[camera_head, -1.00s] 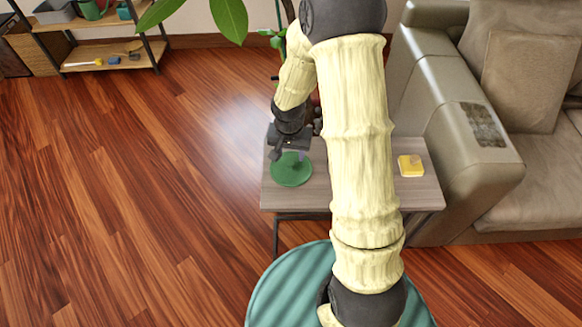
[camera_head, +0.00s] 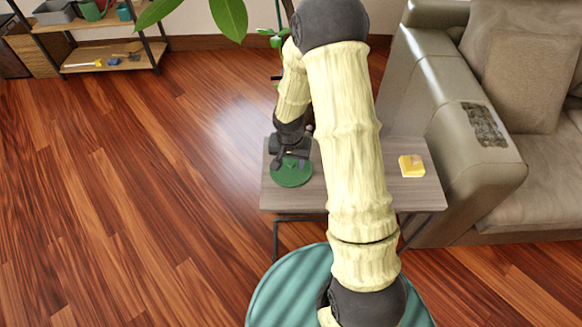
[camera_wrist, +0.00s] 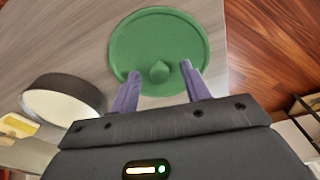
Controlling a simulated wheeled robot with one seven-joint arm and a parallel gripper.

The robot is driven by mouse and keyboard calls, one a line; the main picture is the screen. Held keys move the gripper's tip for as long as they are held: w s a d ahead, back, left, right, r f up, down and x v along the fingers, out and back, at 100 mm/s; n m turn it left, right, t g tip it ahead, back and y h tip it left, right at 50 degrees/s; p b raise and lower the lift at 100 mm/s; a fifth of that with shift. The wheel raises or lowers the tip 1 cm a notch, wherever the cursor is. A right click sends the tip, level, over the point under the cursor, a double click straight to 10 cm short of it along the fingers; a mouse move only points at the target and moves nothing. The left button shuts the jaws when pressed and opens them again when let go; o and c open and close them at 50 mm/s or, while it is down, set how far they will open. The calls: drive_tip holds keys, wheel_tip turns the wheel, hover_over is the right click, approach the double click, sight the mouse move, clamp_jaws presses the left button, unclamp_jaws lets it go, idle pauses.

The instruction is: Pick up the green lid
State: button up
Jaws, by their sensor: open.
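The green lid (camera_head: 291,176) lies flat on the left part of the small wooden side table (camera_head: 400,190). In the wrist view the lid (camera_wrist: 190,38) is a round disc with a small knob at its centre. My gripper (camera_head: 289,163) is over the lid, and its two purple fingers are apart in the wrist view (camera_wrist: 160,85). The knob lies between the fingertips or just beyond them, with clear space on both sides. Nothing is held. I cannot tell how high the fingertips are above the lid.
A dark-rimmed round container (camera_wrist: 65,98) stands on the table beside the lid. A yellow block-like object (camera_head: 411,166) is on the table's right side. A grey sofa (camera_head: 465,140) stands right of the table, and a plant (camera_head: 205,14) hangs over the back. The floor at left is clear.

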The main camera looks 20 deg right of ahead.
sight(291, 164)
drive_tip(key=c, duration=1)
clamp_jaws()
wheel_tip(291, 164, up, 10)
drive_tip(key=p, duration=0.2)
drive_tip(key=f+n, duration=0.1)
drive_tip(key=f, duration=0.1)
drive_tip(key=w+f+n, duration=0.1)
drive_tip(key=f+n, duration=0.1)
drive_tip(key=w+f+n, duration=0.1)
drive_tip(key=f+n, duration=0.1)
drive_tip(key=f, duration=0.1)
drive_tip(key=shift+d+y, duration=0.15)
drive_tip(key=shift+y, duration=0.15)
